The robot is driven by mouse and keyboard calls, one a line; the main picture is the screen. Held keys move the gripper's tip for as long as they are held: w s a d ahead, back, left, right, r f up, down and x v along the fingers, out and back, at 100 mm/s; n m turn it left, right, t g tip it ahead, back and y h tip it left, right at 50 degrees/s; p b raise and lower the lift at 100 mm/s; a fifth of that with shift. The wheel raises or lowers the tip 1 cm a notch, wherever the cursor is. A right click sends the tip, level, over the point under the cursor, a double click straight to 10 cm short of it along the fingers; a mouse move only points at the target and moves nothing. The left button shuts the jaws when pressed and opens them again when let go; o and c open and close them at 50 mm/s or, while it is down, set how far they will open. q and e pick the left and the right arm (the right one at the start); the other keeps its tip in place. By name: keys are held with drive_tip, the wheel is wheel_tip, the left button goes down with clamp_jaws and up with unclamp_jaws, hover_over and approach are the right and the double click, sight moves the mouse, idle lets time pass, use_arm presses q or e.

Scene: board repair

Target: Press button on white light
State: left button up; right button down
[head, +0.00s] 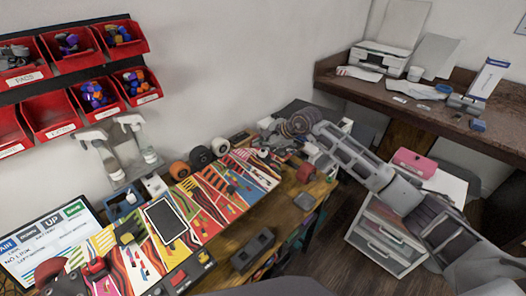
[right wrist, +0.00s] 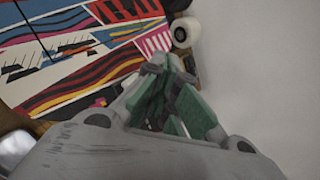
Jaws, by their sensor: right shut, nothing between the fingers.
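I cannot pick out the white light or its button with certainty. A small white upright object (head: 154,185) stands at the back left of the workbench, too small to tell its details. My right gripper (head: 284,147) is at the far right end of the bench, near the end of the colourful patterned board (head: 205,203). In the right wrist view my right gripper (right wrist: 167,66) is shut and empty, its fingertips together near the board's edge. A white round piece (right wrist: 184,33) lies just beyond the fingertips. My left gripper is not in view.
Wheels (head: 201,157) and loose parts crowd the bench's back edge. A phone-like tablet (head: 166,220) lies on the board. Red bins (head: 119,36) hang on the left wall. A drawer unit (head: 385,240) with a pink box (head: 414,163) stands at right.

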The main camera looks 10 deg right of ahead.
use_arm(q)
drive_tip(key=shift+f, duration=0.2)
use_arm(e)
drive_tip(key=shift+f, duration=0.15)
idle(0.4)
use_arm(q)
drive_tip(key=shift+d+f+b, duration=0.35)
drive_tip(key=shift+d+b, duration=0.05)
drive_tip(key=shift+b, duration=0.05)
use_arm(e)
drive_tip(key=shift+f, duration=0.3)
drive_tip(key=shift+r, duration=0.15)
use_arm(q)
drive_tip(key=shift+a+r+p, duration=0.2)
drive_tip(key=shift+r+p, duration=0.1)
use_arm(e)
drive_tip(key=shift+r, duration=0.75)
drive_tip(key=shift+r, duration=0.1)
